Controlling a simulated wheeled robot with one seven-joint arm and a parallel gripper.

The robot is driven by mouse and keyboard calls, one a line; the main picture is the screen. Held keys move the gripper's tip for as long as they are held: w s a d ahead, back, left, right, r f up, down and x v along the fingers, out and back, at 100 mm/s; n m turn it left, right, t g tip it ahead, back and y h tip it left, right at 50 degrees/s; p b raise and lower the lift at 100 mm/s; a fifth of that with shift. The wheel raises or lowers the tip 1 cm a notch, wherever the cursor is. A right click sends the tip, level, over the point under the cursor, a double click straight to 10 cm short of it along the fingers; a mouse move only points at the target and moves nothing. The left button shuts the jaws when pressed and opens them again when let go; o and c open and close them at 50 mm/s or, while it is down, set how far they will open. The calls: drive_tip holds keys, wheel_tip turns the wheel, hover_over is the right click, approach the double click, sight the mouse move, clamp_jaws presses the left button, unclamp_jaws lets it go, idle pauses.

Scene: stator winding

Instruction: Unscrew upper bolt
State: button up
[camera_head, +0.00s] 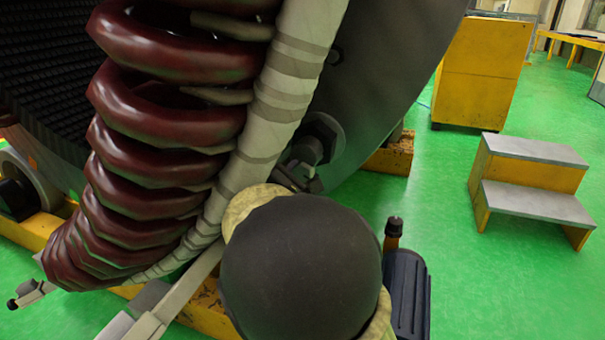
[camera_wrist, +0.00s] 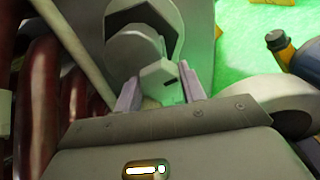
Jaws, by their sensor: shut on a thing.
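My gripper is shut on the bolt head. In the head view my gripper (camera_head: 300,178) is small and dark, partly hidden behind my own dark rounded arm part. The bolt's shank and thread are hidden.
Dark red coils (camera_head: 165,120) and a pale wrapped tube (camera_head: 270,110) stand close on the left. A dark blue object with an orange and black top (camera_head: 408,285) stands at right. Yellow steps (camera_head: 530,175) and a yellow cabinet (camera_head: 485,70) stand farther right on open green floor.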

drive_tip(key=shift+n+p, duration=0.5)
drive_tip(key=shift+p, duration=0.1)
drive_tip(key=n+p, duration=0.3)
drive_tip(key=shift+r, duration=0.15)
drive_tip(key=shift+f+n+p, duration=0.2)
drive_tip(key=shift+n+p, duration=0.9)
drive_tip(key=shift+p, duration=0.2)
drive_tip(key=o, duration=1)
drive_tip(key=shift+c, duration=0.2)
